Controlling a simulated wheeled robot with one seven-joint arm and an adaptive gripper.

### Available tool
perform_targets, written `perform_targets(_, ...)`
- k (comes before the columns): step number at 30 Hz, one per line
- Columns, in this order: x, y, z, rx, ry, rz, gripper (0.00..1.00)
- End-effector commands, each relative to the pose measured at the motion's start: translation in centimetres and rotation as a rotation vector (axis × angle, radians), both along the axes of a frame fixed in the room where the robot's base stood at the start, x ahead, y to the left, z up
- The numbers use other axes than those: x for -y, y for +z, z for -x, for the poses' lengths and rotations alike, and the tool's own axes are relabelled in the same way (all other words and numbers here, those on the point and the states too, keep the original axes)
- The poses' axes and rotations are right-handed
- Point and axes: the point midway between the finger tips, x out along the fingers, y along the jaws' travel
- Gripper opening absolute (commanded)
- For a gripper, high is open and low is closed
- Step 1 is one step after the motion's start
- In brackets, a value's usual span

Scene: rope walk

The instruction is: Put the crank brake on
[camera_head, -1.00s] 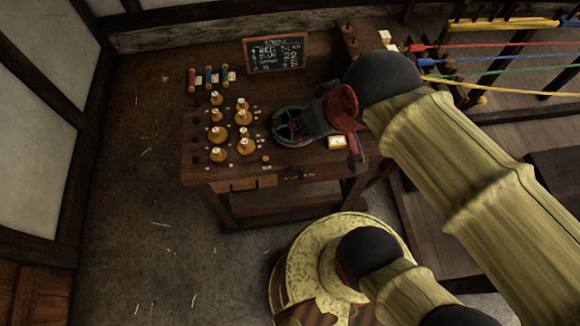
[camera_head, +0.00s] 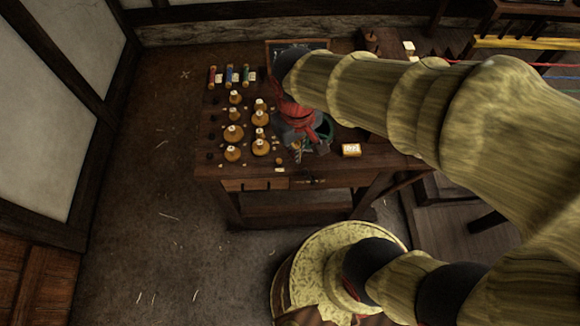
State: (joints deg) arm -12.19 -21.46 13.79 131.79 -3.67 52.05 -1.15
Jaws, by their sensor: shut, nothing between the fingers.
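My gripper (camera_head: 301,153), dark grey and red, points down over the right half of the wooden bench. Its fingers are shut with nothing between them. A green ring, perhaps the crank's wheel (camera_head: 326,128), shows partly behind the gripper. A small dark metal piece, possibly the brake lever (camera_head: 311,181), sits at the bench's front edge, just below the gripper in the picture. Its setting is too small and dark to tell. I cannot tell whether the fingers touch anything.
Open floor (camera_head: 165,190) lies left.

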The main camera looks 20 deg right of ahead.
Motion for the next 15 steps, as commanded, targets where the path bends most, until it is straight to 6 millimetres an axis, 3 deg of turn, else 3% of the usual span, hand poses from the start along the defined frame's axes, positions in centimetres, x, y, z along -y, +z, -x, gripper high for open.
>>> perform_targets(15,-3.2,-14.7,-5.1,-0.354,0.470,0.227,0.00)
